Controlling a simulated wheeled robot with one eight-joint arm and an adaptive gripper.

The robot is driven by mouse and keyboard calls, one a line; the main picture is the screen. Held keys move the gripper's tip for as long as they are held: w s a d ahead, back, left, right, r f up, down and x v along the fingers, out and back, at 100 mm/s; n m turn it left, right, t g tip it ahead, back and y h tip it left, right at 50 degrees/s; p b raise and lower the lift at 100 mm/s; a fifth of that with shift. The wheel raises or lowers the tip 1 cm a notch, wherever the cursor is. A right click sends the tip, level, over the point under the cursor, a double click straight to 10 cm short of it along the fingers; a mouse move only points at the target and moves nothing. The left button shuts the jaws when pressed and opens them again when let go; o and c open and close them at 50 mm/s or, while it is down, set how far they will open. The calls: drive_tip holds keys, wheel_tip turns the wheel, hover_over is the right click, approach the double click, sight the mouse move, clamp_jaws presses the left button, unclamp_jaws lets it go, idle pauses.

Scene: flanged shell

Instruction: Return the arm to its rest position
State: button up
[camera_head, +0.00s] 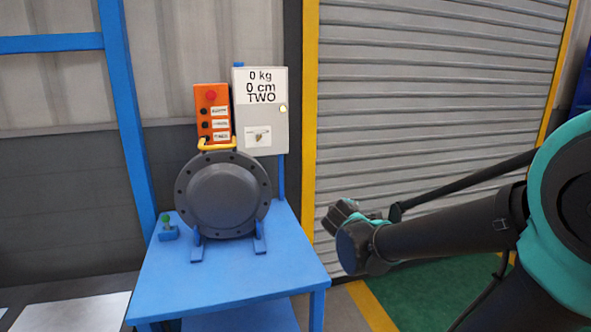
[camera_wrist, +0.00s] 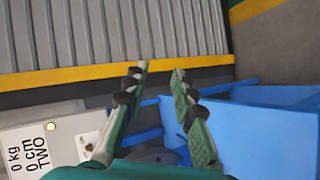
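My arm (camera_head: 440,240) reaches in from the right in the head view, with its wrist out in front of the roller shutter. My gripper (camera_wrist: 160,72) shows in the wrist view with its two fingers apart and nothing between them. In the head view the gripper end is small and partly hidden by the wrist. It is to the right of the blue table (camera_head: 225,275), clear of it. The dark grey flanged shell (camera_head: 223,198) stands upright in blue supports on the table. A small part of what looks like the shell shows low in the wrist view.
Behind the shell are an orange control box (camera_head: 212,113) with a red button and a white panel (camera_head: 262,120) reading "0 kg, 0 cm, TWO". A small green-button box (camera_head: 167,229) sits at the table's left. A grey roller shutter (camera_head: 430,90) is behind my arm.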

drive_tip(key=s+d+f+m+g, duration=0.3)
drive_tip(key=s+f+m, duration=0.1)
drive_tip(key=s+f, duration=0.2)
drive_tip(key=s+d+f+m+g, duration=0.3)
drive_tip(key=s+f+m, duration=0.2)
drive_tip(key=s+f, duration=0.15)
drive_tip(key=s+a+f+m+g+y, duration=0.2)
drive_tip(key=s+f, duration=0.4)
drive_tip(key=s, duration=0.3)
drive_tip(key=shift+a+f+m+g+y, duration=0.3)
drive_tip(key=shift+a+m+y, duration=0.35)
drive_tip(key=shift+m, duration=0.55)
